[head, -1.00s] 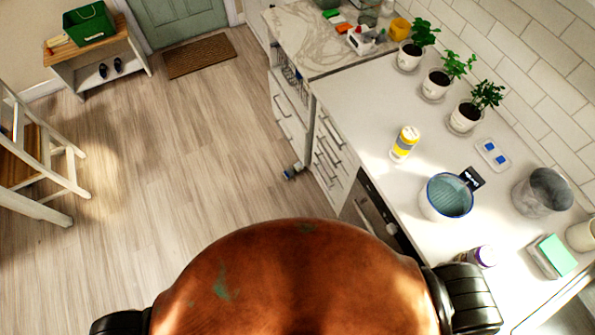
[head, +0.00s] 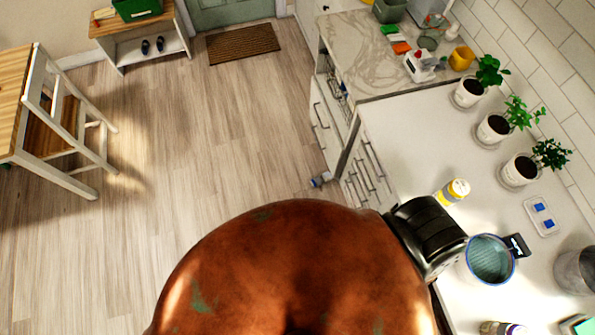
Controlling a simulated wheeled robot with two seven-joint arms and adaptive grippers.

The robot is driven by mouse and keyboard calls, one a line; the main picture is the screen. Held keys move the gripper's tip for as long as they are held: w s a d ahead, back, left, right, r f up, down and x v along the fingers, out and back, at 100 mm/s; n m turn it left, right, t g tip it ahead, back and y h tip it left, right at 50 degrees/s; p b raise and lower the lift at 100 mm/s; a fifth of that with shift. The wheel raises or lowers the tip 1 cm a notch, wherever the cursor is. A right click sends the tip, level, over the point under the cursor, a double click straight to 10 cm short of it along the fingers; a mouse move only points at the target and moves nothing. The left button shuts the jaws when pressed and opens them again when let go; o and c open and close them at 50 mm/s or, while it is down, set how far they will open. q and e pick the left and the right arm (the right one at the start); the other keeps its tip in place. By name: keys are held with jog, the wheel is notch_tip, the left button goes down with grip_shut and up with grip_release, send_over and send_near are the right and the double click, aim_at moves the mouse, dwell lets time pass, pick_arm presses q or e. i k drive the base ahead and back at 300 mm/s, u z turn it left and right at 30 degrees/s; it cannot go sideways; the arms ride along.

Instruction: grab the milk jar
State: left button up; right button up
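I cannot make out for sure which object is the milk jar. A small white container with a yellow band (head: 452,192) stands on the white counter (head: 415,130), just beyond a black ribbed part of my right arm.
Several potted plants (head: 520,171) line the tiled wall. A grey metal pot (head: 576,270) stands at the right edge. A marble-topped unit (head: 365,50) with drawers adjoins the counter. A wooden chair (head: 60,125) is at left. The wood floor (head: 200,150) between is clear.

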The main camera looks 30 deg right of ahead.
aim_at(325, 177)
jog(key=u, duration=0.25)
jog(key=i, duration=0.7)
jog(key=z, duration=0.75)
jog(key=i, duration=0.6)
jog(key=z, duration=0.65)
